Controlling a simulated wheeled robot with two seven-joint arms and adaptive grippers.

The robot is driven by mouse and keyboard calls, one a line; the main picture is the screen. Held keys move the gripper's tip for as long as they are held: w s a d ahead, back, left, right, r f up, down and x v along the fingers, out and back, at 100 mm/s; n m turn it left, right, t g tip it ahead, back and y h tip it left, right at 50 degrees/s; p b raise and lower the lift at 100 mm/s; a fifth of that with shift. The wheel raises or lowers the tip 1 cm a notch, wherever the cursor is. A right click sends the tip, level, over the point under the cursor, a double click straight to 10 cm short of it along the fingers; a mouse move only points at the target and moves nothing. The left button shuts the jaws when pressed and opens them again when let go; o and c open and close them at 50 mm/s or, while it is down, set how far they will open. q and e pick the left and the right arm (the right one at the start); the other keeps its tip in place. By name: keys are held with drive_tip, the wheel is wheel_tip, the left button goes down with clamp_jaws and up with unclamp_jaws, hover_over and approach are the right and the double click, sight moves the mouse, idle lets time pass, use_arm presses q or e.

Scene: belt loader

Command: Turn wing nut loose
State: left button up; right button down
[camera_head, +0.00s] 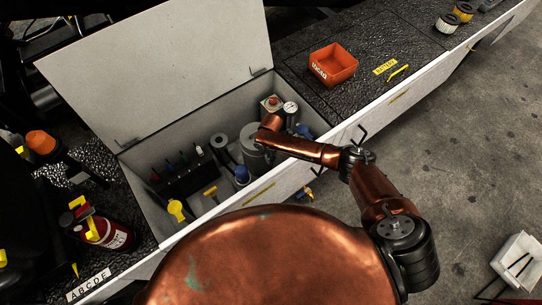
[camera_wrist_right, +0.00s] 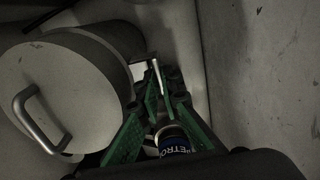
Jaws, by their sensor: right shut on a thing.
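In the head view my right arm reaches down into the open white bin (camera_head: 152,219), and its own links hide the gripper's fingertips. In the right wrist view the green-fingered right gripper (camera_wrist_right: 163,90) is shut on a small pale metal piece (camera_wrist_right: 157,73) beside a round grey canister (camera_wrist_right: 65,95). I cannot tell clearly whether this piece is the wing nut, as the fingers cover most of it. The canister has a lid with a bent metal handle (camera_wrist_right: 38,120). A can lettered "PETRO" (camera_wrist_right: 174,144) shows between the fingers. My left gripper is not in view.
The bin's raised lid (camera_head: 160,65) stands behind it. An orange box (camera_head: 333,64) sits on the dark top at right. The bin wall (camera_wrist_right: 250,70) is close beside the gripper.

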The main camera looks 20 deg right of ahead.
drive_tip(key=c, duration=2.1)
unclamp_jaws()
wheel_tip(320, 180, up, 12)
